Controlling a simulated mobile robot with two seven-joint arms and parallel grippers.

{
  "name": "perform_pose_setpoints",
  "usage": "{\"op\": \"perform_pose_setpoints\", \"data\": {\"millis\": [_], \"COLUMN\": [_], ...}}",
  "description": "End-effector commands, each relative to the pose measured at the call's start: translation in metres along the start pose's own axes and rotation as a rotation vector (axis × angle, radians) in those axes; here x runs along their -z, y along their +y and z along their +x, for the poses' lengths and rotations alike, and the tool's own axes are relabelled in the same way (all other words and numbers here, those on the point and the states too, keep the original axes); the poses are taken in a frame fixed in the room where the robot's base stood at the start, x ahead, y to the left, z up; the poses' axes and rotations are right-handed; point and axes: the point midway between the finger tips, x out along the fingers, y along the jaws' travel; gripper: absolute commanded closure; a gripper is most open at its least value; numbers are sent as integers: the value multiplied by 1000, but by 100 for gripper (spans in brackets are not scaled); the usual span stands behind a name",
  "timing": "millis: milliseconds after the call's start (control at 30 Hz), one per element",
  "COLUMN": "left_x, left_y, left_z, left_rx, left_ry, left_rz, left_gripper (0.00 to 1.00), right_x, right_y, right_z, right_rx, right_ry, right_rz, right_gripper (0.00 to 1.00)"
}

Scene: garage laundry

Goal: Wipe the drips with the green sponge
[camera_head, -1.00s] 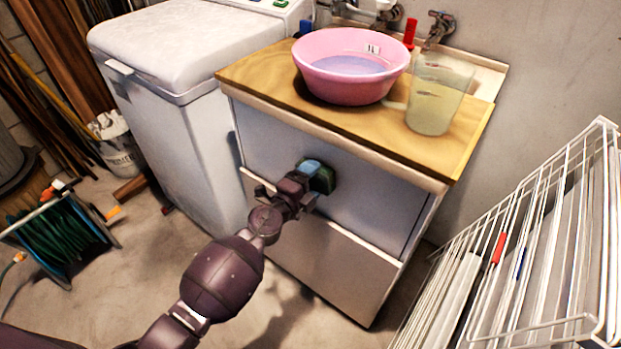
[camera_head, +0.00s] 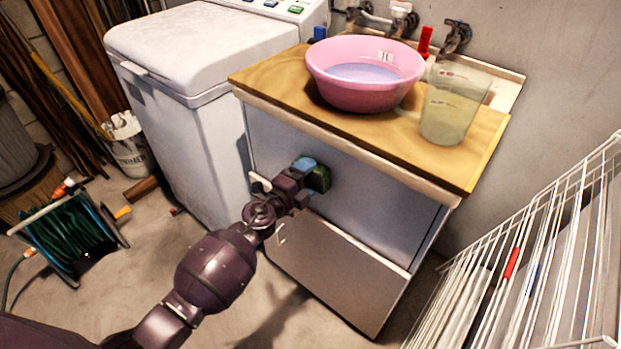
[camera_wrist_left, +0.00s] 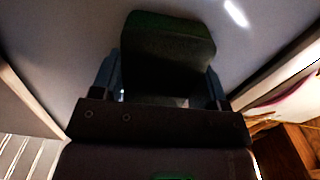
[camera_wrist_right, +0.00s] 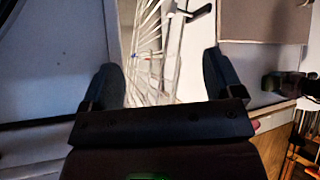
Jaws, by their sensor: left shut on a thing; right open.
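The green sponge (camera_head: 319,179) is held in my left gripper (camera_head: 304,170), in front of the cabinet's pale upper front panel (camera_head: 370,200). In the left wrist view the dark green sponge (camera_wrist_left: 168,50) sits between the fingers of my left gripper (camera_wrist_left: 165,90), close to the panel. I cannot tell whether it touches. I cannot make out clear drips; a short bright streak (camera_wrist_left: 235,12) beside the sponge in the left wrist view may be a drip or a glint. My right gripper (camera_wrist_right: 165,80) is open and empty; it is outside the head view.
On the wooden top (camera_head: 275,82) stand a pink basin (camera_head: 350,95) with liquid and a clear jug (camera_head: 450,115) of yellowish liquid. A white chest appliance (camera_head: 175,110) is at left, a wire rack (camera_head: 530,250) at right, a green hose reel (camera_head: 70,235) on the floor.

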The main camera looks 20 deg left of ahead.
Motion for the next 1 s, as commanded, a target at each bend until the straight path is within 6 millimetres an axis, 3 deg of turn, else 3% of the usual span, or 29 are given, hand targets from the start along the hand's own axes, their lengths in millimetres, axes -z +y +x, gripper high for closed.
{"op": "perform_pose_setpoints", "data": {"millis": [600,1000], "left_x": [3,3], "left_y": [2,3], "left_z": [-50,-57], "left_rx": [-4,-6], "left_ry": [7,8], "left_rz": [-2,-2], "left_gripper": [54,54], "right_x": [12,13], "right_y": [2,2], "right_z": [-3,-3], "right_rx": [-3,-3], "right_ry": [24,24], "right_rz": [0,0], "right_gripper": [14,14]}}
